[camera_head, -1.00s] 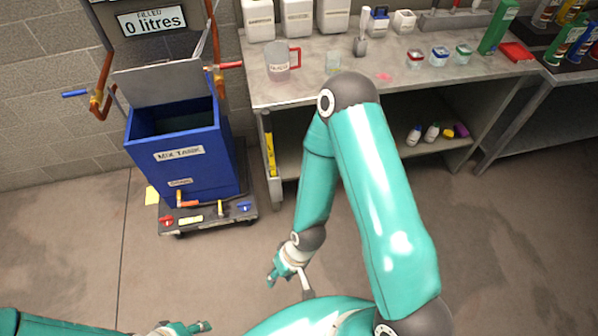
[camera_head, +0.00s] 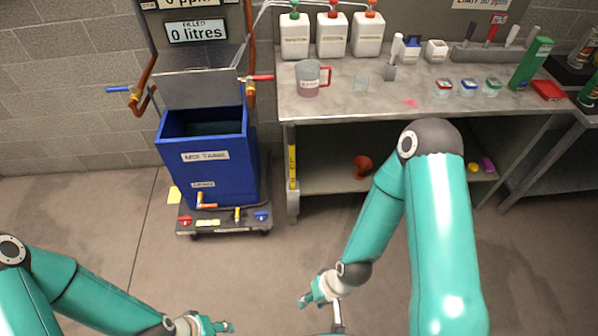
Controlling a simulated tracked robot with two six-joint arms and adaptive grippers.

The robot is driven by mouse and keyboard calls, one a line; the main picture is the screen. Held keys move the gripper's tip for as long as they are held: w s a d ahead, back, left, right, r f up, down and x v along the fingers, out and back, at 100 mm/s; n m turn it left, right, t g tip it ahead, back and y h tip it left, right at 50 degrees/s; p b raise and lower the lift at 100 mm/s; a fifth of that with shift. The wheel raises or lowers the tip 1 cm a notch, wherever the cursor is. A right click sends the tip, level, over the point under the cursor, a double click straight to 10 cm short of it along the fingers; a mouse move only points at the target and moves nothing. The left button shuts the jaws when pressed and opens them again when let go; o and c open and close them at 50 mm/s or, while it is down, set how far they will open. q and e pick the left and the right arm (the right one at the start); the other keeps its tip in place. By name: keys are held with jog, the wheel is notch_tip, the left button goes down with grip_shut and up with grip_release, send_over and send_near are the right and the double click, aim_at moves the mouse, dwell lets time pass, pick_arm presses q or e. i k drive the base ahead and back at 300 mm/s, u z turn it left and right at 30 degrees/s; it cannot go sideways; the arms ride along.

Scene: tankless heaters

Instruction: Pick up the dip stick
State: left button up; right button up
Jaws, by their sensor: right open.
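A thin yellow stick (camera_head: 292,166), which looks like the dip stick, stands upright against the left front leg of the steel bench. My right gripper (camera_head: 308,294) is open and empty, low in the picture over the floor, well below and apart from the stick. My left gripper (camera_head: 216,327) is at the bottom edge, also over the floor; its fingers are too small to read. The blue mix tank (camera_head: 207,168) stands on a low wheeled base left of the bench.
A red funnel (camera_head: 362,166) sits on the lower shelf. The tank's base (camera_head: 226,221) has valves. Floor before the bench is clear.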

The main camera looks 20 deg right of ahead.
aim_at(290, 126)
jog(key=u, duration=0.05)
jog(key=i, duration=1)
jog(key=z, duration=0.05)
